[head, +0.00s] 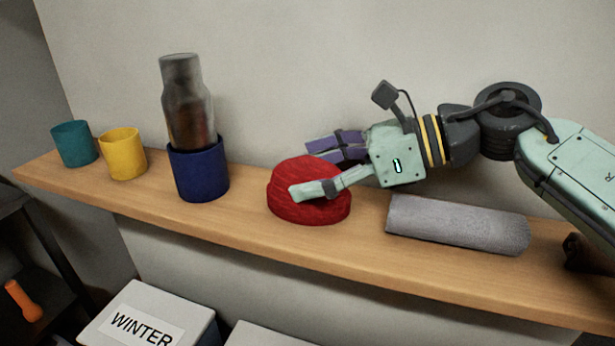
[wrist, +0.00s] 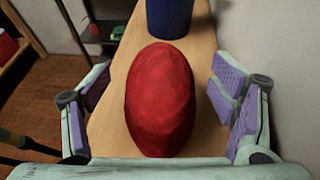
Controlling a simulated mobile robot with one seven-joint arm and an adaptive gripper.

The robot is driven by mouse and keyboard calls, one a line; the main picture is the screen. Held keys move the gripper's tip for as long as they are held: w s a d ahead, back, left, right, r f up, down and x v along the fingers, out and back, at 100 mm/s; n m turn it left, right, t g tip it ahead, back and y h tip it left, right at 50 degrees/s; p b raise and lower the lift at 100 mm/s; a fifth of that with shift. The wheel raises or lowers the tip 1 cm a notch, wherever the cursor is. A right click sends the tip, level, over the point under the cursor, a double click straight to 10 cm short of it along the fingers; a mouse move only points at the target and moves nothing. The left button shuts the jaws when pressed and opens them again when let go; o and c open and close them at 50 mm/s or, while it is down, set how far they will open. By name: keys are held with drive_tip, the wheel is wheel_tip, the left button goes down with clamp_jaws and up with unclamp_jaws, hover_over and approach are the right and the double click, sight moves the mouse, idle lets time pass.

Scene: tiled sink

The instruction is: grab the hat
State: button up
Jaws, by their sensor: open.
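The red hat (head: 291,205) sits on the wooden shelf (head: 245,217), between a dark blue cup and a grey roll. My gripper (head: 306,168) is open at the hat, with one finger in front of it and the other behind it in the head view. In the wrist view the hat (wrist: 160,98) lies between the two spread fingers of my gripper (wrist: 158,92). Gaps show between the hat and both fingers there. The near finger hides part of the hat's front in the head view.
A dark blue cup (head: 199,178) with a metal bottle (head: 186,105) in it stands left of the hat. Yellow (head: 123,155) and teal (head: 74,145) cups stand farther left. The grey roll (head: 457,224) lies right. The wall is close behind; a box labelled WINTER (head: 146,318) is below.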

drive_tip(key=shift+w+a+f, duration=0.15)
drive_tip(key=shift+a+f, duration=0.15)
drive_tip(key=shift+a, duration=0.2)
drive_tip(key=shift+c, duration=0.6)
drive_tip(key=c, duration=1.2)
